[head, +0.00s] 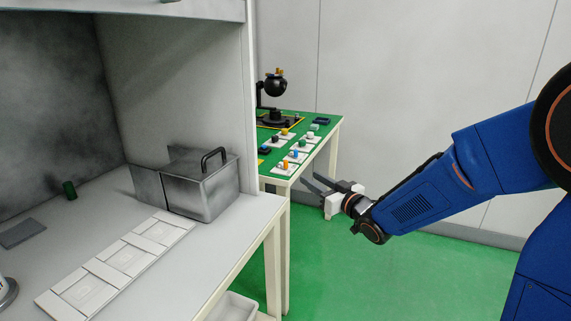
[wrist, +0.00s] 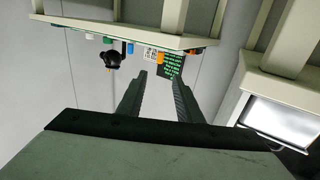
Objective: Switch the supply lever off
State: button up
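The supply lever cannot be picked out for sure; small coloured parts in orange, blue, green, white and black stand on white plates (head: 283,170) on the green-topped table (head: 337,125) beyond the near bench. My gripper (head: 312,182) is just off that table's near right corner, at about the height of its edge, touching none of the parts. In the wrist view, which is turned upside down, my gripper's two dark fingers (wrist: 158,77) are apart with nothing between them. Beyond the fingertips are a black screen with green text (wrist: 173,65) and a white code plate (wrist: 151,54).
A black ball-shaped device on a stand (head: 275,85) is at the table's back. The near bench (head: 225,240) carries a metal box with a black handle (head: 205,185) and a white strip of trays (head: 120,262). Green floor (head: 400,275) right of the tables is clear.

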aim_at(287, 164)
jog(key=x, duration=1.5)
jog(key=shift+w+a, duration=0.2)
jog(key=shift+a, duration=0.05)
grip_shut()
